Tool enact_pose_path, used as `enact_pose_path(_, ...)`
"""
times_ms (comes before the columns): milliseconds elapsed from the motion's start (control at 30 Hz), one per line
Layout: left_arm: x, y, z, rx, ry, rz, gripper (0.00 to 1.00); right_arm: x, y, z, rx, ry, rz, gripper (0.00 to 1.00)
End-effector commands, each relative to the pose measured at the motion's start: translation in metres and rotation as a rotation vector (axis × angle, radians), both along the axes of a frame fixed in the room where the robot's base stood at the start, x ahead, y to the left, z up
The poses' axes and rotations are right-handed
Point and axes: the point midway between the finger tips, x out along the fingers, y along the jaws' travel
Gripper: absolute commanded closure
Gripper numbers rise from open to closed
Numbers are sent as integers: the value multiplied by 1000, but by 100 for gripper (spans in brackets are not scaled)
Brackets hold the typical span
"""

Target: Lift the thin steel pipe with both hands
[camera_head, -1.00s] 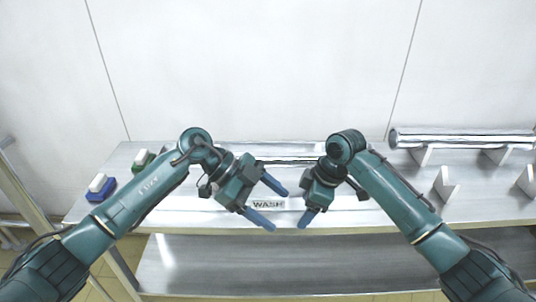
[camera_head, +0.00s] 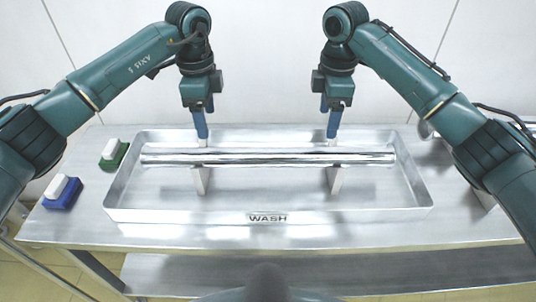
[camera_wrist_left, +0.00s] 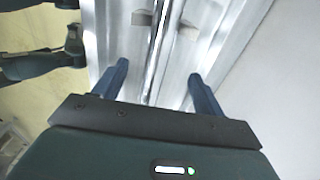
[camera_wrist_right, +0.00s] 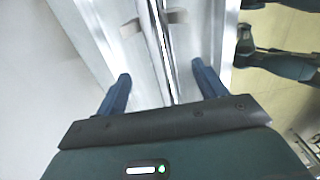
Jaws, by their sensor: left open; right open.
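The thin steel pipe (camera_head: 268,157) lies level across two supports inside the shallow metal tray labelled WASH (camera_head: 330,215). My left gripper (camera_head: 202,137) points down above the pipe's left part, and my right gripper (camera_head: 332,137) points down above its right part. In the left wrist view the pipe (camera_wrist_left: 156,50) runs between the open blue fingers (camera_wrist_left: 158,82). In the right wrist view the pipe (camera_wrist_right: 164,50) also runs between the open fingers (camera_wrist_right: 160,85). Neither gripper visibly touches the pipe.
A green-based block (camera_head: 114,153) and a blue-based block (camera_head: 62,192) with white tops stand left of the tray on the metal table (camera_head: 80,228). Supports (camera_head: 201,182) hold the pipe above the tray floor. A wall stands behind. Another pipe is mostly hidden behind my right arm.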

Motion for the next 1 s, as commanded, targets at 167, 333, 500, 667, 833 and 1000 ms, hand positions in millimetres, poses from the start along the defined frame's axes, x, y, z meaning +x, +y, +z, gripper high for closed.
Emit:
enact_pose_path(167, 0, 0, -13, 0, 3, 0, 29, 0, 0, -13, 0, 2, -1, 29)
enact_pose_path(333, -1, 0, -42, -2, 5, 0, 29, -1, 0, -42, -1, 3, -1, 29)
enact_pose_path(500, -1, 0, -76, -1, 4, -1, 29, -1, 0, -76, -1, 4, -1, 29)
enact_pose_path(667, -1, 0, -104, -2, 4, 0, 29, -1, 0, -104, 0, 3, -1, 29)
enact_pose_path(833, 0, 0, -124, -2, 2, -1, 29, 0, 0, -123, 0, 0, -1, 29)
enact_pose_path(1000, 0, 0, -131, -2, 1, -2, 29, 0, 0, -132, 1, 0, -1, 29)
